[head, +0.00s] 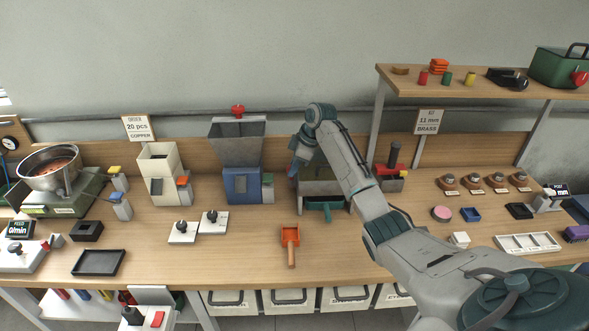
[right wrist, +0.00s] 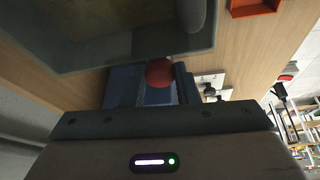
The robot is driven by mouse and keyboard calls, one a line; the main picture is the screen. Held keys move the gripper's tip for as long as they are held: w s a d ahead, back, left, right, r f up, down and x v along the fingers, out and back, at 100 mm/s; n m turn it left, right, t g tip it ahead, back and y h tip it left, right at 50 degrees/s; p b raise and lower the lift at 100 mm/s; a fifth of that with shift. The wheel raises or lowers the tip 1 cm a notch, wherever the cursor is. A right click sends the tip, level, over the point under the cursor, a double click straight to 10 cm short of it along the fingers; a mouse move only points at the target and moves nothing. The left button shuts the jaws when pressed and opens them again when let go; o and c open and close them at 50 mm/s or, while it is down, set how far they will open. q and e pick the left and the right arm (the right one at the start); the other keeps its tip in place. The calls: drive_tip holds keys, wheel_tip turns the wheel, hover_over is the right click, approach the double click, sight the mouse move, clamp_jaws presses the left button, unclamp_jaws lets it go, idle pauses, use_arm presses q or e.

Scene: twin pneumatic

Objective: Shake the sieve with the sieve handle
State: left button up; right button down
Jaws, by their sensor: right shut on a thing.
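The sieve (head: 315,187) is a grey box-shaped unit at the middle back of the bench, partly hidden by my right arm. A teal tray with a short handle (head: 327,212) shows at its front. My right gripper (head: 293,172) points down at the sieve's left side. In the right wrist view, a red ball-shaped knob (right wrist: 160,72), which looks like the sieve handle's end, sits between the jaws, and my right gripper is shut on it. The handle's shaft is hidden. My left gripper is not in view.
A blue feeder (head: 242,184) with a grey hopper stands close left of the sieve. An orange scoop (head: 290,238) lies in front. A black-and-red press (head: 393,172) stands to the right. Bare bench lies around the scoop.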

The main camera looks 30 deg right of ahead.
drive_tip(key=c, duration=1.1)
unclamp_jaws()
drive_tip(key=shift+r, duration=0.1)
drive_tip(key=shift+s+d+r, duration=0.1)
drive_tip(key=shift+r, duration=0.15)
drive_tip(key=b+v, duration=0.3)
drive_tip(key=v, duration=0.7)
